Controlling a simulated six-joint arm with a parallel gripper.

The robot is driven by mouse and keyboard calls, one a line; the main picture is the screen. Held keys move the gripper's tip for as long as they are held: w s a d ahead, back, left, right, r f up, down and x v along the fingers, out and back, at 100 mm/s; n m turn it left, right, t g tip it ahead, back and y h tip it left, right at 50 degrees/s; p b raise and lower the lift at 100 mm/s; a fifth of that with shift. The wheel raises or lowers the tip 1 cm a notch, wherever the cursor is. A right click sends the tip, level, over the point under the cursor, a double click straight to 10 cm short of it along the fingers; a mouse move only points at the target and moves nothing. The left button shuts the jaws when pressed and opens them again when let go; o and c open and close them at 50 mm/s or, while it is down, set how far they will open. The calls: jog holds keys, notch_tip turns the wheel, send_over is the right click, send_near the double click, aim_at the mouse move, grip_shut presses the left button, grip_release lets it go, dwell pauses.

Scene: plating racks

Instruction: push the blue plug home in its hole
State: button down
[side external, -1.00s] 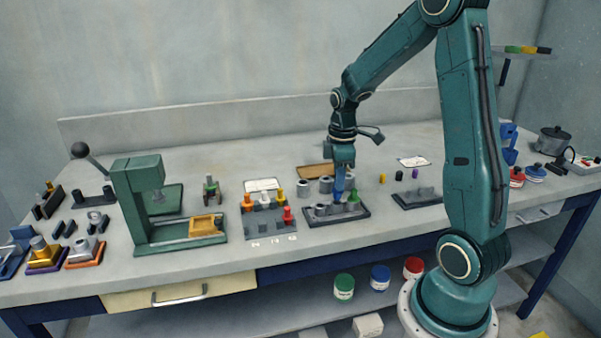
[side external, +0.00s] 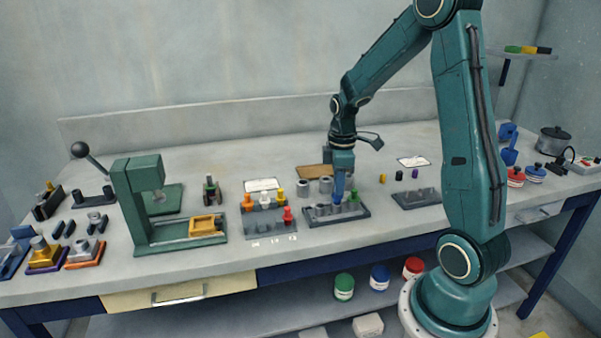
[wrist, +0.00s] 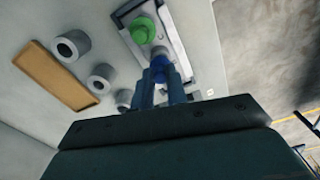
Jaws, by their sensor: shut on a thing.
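The blue plug (wrist: 185,68) is between my gripper's fingers, mostly hidden by them in the wrist view. My gripper (side external: 339,196) is shut on it, pointing down over the dark rack (side external: 364,212) in the side view. The rack also shows in the wrist view (wrist: 181,48). A green plug (side external: 354,196) stands in the rack just right of my gripper; it also shows in the wrist view (wrist: 143,29). Grey cylindrical sockets (side external: 320,210) stand in the rack. The blue plug's lower end and its hole are hidden, so I cannot tell how deep it sits.
Loose grey rings (side external: 303,188) and a tan tray (side external: 312,171) lie behind the rack. A rack with orange, yellow and red plugs (side external: 265,222) stands to the left. Another dark rack (side external: 416,198) is to the right. A green press (side external: 140,205) stands farther left.

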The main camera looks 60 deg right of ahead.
jog(key=shift+f, duration=0.9)
jog(key=c, duration=1.3)
grip_release()
jog(key=shift+r, duration=0.1)
notch_tip(320, 180, up, 14)
jog(key=shift+f, duration=0.15)
jog(key=shift+f, duration=0.1)
jog(key=c, duration=0.7)
jog(key=shift+f, duration=0.15)
grip_shut()
jog(key=shift+w+f+n, duration=0.1)
jog(key=shift+f+n, duration=2)
jog(key=shift+f, duration=0.55)
